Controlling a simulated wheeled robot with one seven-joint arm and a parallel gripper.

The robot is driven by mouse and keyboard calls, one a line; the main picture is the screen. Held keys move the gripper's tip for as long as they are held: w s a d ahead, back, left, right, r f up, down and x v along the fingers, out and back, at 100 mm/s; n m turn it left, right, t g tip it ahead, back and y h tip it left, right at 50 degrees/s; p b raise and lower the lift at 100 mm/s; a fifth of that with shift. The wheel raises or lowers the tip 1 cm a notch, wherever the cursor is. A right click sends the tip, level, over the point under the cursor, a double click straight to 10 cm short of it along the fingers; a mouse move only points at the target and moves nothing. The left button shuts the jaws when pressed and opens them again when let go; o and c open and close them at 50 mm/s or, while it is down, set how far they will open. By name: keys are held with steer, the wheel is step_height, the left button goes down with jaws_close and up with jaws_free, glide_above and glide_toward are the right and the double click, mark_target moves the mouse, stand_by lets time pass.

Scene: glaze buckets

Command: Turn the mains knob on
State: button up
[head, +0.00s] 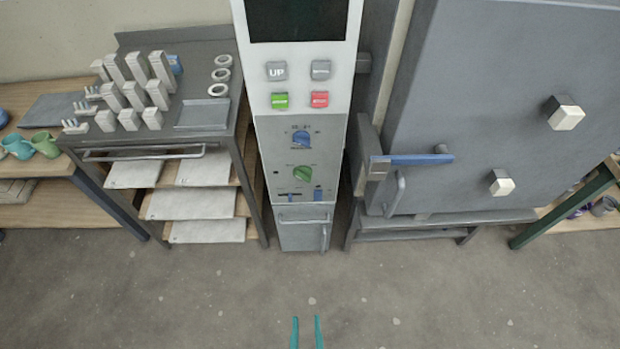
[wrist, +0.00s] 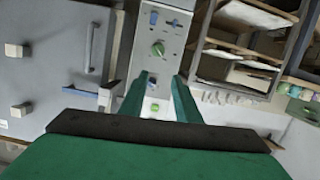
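The control panel (head: 266,158) is the lower grey part of a tall white column. It carries a blue knob (head: 302,139) above a green knob (head: 303,173); their labels are too small to read, so I cannot tell which is the mains knob. In the wrist view the panel appears turned over, with the green knob (wrist: 158,48) above and the blue knob (wrist: 153,83) between my fingers in the picture. My gripper (head: 306,320) is open and empty, low in front of the column and apart from it. Its two green fingers also show in the wrist view (wrist: 161,80).
Several buttons, including a green (head: 280,101) and a red one (head: 320,100), sit above the knobs. Small blue switches (head: 318,195) sit below. A grey kiln door (head: 500,80) with a blue-handled latch (head: 420,159) stands right, a loaded rack (head: 150,152) left. The floor ahead is clear.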

steer(key=w+f+n+t, duration=0.1)
steer(key=w+f+n, duration=0.4)
steer(key=w, duration=0.9)
steer(key=n+t, duration=0.1)
steer(key=n, duration=0.2)
glide_toward(301, 178)
steer(key=w, duration=0.7)
steer(key=shift+w+f, duration=0.2)
steer(key=shift+w, duration=0.2)
steer(key=shift+c, duration=0.3)
jaws_close()
